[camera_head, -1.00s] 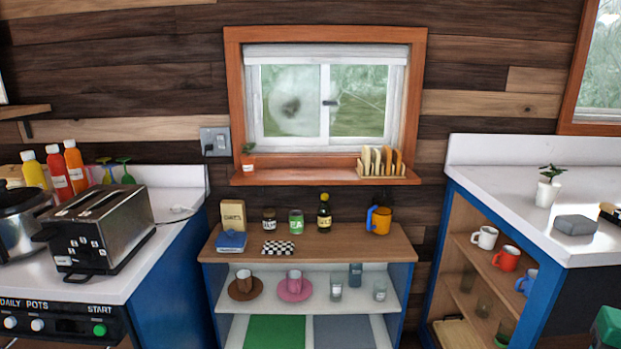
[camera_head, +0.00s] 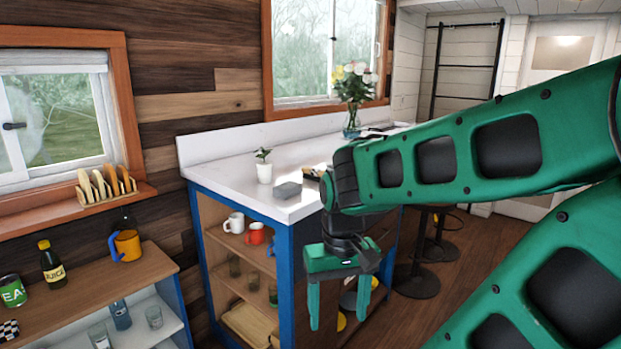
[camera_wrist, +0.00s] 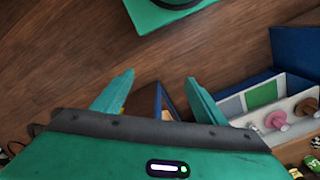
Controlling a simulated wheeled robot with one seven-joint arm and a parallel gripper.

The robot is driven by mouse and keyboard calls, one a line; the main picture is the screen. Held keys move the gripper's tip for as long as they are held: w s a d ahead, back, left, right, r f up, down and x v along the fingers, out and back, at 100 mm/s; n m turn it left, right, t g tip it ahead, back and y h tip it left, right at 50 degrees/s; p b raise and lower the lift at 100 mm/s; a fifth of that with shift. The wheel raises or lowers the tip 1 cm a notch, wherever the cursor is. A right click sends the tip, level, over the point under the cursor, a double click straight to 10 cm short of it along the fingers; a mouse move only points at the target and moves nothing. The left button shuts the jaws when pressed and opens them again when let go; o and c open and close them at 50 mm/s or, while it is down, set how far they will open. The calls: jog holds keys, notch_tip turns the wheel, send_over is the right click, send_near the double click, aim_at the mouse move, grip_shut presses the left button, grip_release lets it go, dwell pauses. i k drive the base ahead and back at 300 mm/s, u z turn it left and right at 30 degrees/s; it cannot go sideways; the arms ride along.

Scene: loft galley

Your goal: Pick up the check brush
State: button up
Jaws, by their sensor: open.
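A small black-and-white checked item (camera_head: 9,330) lies on the wooden top of the low shelf unit, cut off by the left edge of the head view. I cannot tell whether it is a brush. A dark and tan brush-like item (camera_head: 312,174) lies on the white counter, partly hidden by my arm; no check pattern shows on it.
The white counter (camera_head: 230,165) holds a grey block (camera_head: 288,190) and a potted plant (camera_head: 264,168). Mugs stand on its open shelves. Stools (camera_head: 417,280) stand right of the counter.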

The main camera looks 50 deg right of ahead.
aim_at(310, 173)
jog(key=u, duration=0.2)
jog(key=i, duration=1.05)
jog(key=z, duration=1.05)
